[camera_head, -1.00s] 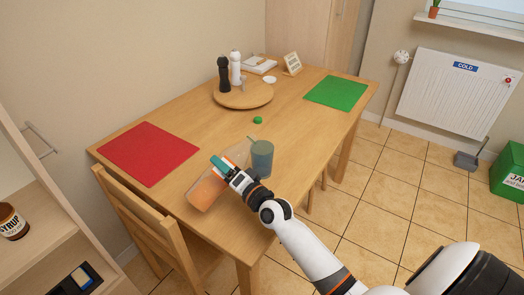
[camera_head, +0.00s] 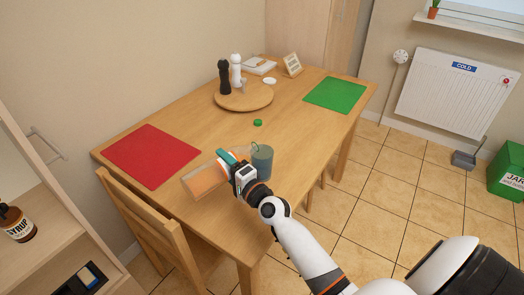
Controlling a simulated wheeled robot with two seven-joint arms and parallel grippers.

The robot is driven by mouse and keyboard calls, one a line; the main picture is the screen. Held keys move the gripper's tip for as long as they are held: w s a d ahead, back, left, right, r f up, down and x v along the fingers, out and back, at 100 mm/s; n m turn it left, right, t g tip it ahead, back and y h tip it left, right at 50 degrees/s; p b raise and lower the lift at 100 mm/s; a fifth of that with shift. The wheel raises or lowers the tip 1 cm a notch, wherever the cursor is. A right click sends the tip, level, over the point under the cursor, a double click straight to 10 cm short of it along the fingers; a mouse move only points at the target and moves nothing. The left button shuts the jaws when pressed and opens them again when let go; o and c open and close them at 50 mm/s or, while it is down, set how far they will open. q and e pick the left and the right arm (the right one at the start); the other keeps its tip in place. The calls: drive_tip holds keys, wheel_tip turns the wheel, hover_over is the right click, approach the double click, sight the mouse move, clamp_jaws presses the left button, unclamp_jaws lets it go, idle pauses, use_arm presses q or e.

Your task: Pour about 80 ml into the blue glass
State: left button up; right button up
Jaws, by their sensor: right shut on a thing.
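The blue glass (camera_head: 262,162), a grey-blue tumbler, stands upright on the wooden table. My right gripper (camera_head: 230,163) is just left of it, shut on a clear bottle (camera_head: 204,181) with orange contents. The bottle is tilted far over, close to lying flat, with its base to the left and its neck towards the glass rim. The gripper hides part of the bottle. I cannot tell whether any liquid is flowing or how full the glass is. A green cap (camera_head: 258,122) lies on the table behind the glass. My left gripper is not in view.
A red mat (camera_head: 152,156) lies at the left and a green mat (camera_head: 335,95) at the right of the table. A round board (camera_head: 247,101) with a dark and a white mill stands behind. A wooden chair (camera_head: 150,220) is at the near left edge.

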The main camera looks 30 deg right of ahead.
drive_tip(key=shift+r+m+p, duration=0.45)
drive_tip(key=shift+m+p, duration=0.05)
drive_tip(key=shift+m, duration=0.1)
drive_tip(key=shift+a+r, duration=0.1)
drive_tip(key=shift+a, duration=0.1)
idle(0.5)
drive_tip(key=shift+r+m+p, duration=0.3)
drive_tip(key=shift+m+p, duration=0.1)
drive_tip(key=shift+p, duration=0.1)
idle(1.6)
